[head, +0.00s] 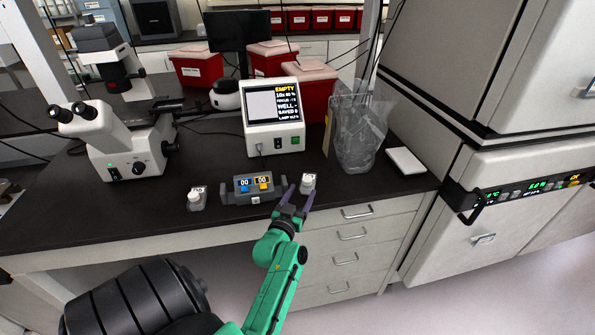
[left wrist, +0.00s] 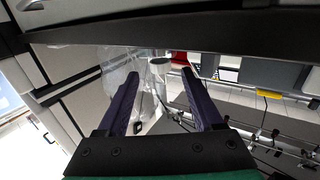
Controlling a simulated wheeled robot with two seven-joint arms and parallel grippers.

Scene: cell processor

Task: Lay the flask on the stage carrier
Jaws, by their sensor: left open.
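A small pale flask with a white cap (head: 308,182) stands at the bench's front edge, right of the small control box. A similar white-capped container (head: 197,199) stands left of that box; I cannot tell whether it is a flask too. My left gripper (head: 298,198) is open and empty at the bench edge, fingertips just short of the right-hand flask. In the left wrist view a pale round-topped thing (left wrist: 158,66), apparently this flask, shows between the spread fingers (left wrist: 159,76). The microscope (head: 127,142) stands at the left; I cannot make out a stage carrier on it. My right gripper is not in view.
The control box (head: 254,188) with two small displays sits between the white-capped containers. Behind are a screen unit (head: 272,118), a clear plastic bag (head: 358,135) and red bins (head: 195,66). A white pad (head: 405,161) lies at right. Bare bench (head: 60,205) shows front left.

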